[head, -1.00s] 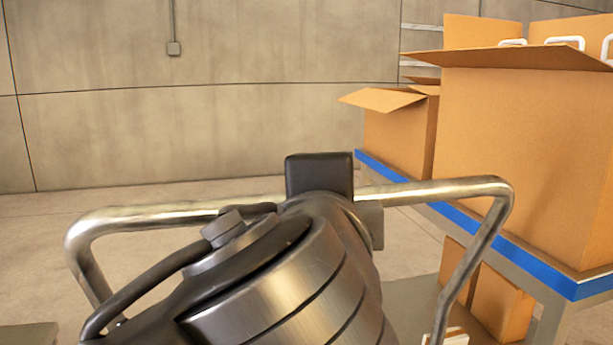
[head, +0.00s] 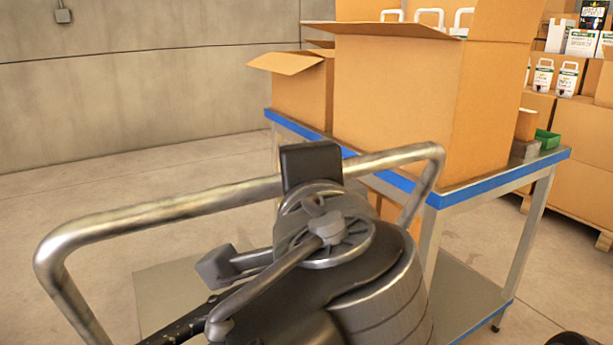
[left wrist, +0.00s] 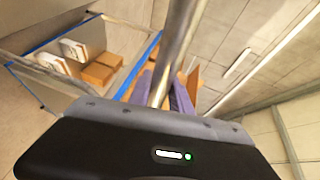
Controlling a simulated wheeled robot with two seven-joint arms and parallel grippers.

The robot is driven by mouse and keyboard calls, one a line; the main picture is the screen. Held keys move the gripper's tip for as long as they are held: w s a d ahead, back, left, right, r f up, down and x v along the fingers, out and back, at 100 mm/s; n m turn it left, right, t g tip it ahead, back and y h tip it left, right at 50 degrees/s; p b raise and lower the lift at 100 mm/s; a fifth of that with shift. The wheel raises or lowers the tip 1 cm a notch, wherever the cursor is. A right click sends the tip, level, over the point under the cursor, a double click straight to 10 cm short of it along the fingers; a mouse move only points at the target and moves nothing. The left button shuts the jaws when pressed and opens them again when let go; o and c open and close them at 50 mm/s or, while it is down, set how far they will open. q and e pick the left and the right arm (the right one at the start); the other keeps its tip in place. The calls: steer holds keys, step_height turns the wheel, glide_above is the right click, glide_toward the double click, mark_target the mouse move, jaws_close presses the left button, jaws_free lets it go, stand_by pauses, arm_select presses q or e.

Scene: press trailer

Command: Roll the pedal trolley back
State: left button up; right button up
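The trolley's shiny metal push handle (head: 170,212) crosses the head view, a bent bar with a downward leg at each end. My left gripper (head: 311,165) is at the bar, right of its middle, and my own arm hides much below it. In the left wrist view the bar (left wrist: 178,45) runs between the purple fingers of my left gripper (left wrist: 163,92), which look closed around it. A grey flat plate (head: 160,285) shows low behind the handle, perhaps the trolley's deck. No pedals are visible. My right gripper is not in view.
A blue-edged table (head: 500,178) with open cardboard boxes (head: 395,95) stands close beyond the handle's right end. Stacked boxes and white containers (head: 568,78) stand at the far right. Bare concrete floor (head: 100,195) lies toward the wall on the left.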

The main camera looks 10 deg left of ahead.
arm_select(q)
steer(key=o, duration=0.5)
steer(key=shift+w, duration=0.1)
steer(key=shift+c, duration=0.2)
steer(key=p+v, duration=0.1)
steer(key=v, duration=0.6)
steer(key=shift+s, duration=0.4)
steer(key=shift+d, duration=0.1)
